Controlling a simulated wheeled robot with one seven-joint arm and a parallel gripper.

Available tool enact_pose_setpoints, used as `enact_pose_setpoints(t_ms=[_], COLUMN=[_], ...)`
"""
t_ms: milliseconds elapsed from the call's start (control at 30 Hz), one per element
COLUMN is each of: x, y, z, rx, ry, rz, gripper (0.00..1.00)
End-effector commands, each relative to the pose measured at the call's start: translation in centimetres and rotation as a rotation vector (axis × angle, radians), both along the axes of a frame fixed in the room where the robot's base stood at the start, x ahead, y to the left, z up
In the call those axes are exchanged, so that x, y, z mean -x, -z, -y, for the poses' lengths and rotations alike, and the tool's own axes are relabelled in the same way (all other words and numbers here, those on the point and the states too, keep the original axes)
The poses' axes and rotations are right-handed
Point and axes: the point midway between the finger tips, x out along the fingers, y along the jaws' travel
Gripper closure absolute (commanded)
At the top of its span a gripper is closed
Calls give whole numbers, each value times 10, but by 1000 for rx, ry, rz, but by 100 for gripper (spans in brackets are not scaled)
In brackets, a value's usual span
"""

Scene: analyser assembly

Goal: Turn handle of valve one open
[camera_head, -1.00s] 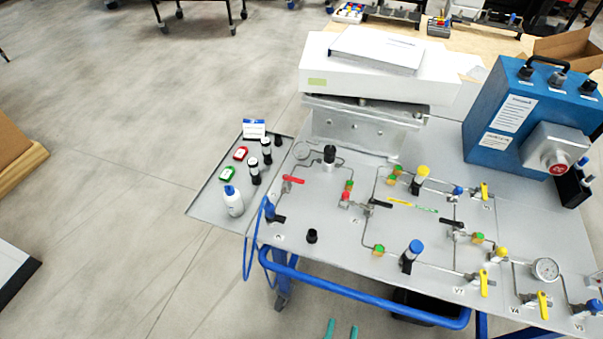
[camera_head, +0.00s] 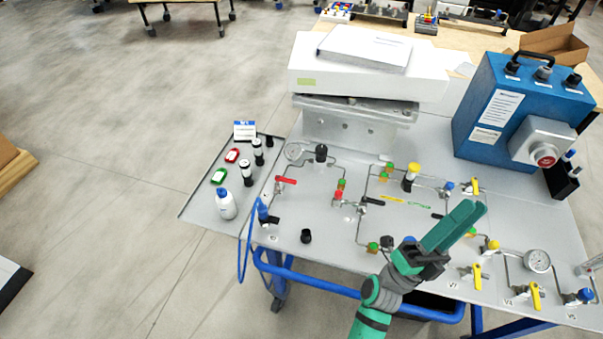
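The panel (camera_head: 330,262) carries several valves on thin pipes. A red lever handle (camera_head: 287,181) is at the left, and a black lever handle (camera_head: 372,201) is near the middle. Yellow handles (camera_head: 476,277) run along the right and front, including a front right one (camera_head: 536,296). I cannot read which valve is number one. My gripper (camera_head: 476,207), with green fingers, is above the right half of the panel, pointing up and right. Its fingers look close together, but the angle hides any gap. I see nothing held. My gripper and wrist hide part of the panel's front middle.
A blue control box (camera_head: 500,105) with a red button stands at the back right. A white instrument (camera_head: 375,80) stands at the back. Yellow- and blue-capped fittings and a gauge (camera_head: 537,261) rise from the panel. A side tray (camera_head: 197,207) holds bottles. Blue rails (camera_head: 330,285) run along the front.

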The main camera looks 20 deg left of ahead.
Motion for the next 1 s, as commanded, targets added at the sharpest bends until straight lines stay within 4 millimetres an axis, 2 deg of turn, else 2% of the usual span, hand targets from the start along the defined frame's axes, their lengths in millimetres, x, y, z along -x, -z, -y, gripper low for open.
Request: enact_pose_setpoints(t_ms=[33, 200, 333, 467, 600, 767, 867, 1000], x=[-5, -13, -19, -25, -36, -53, -68, -91], y=[-11, -31, -35, -29, -12, 19, 43, 78], z=[8, 39, 60, 77, 87, 85, 75, 46], rx=[-52, -238, -389, -550, -734, -953, -1099, -1308], ry=[-5, -21, -32, -35, -32, -12, 11, 59], rz=[67, 280, 442, 601, 766, 947, 1050, 1185], gripper=[69, 69, 69, 69, 69, 69, 69, 69])
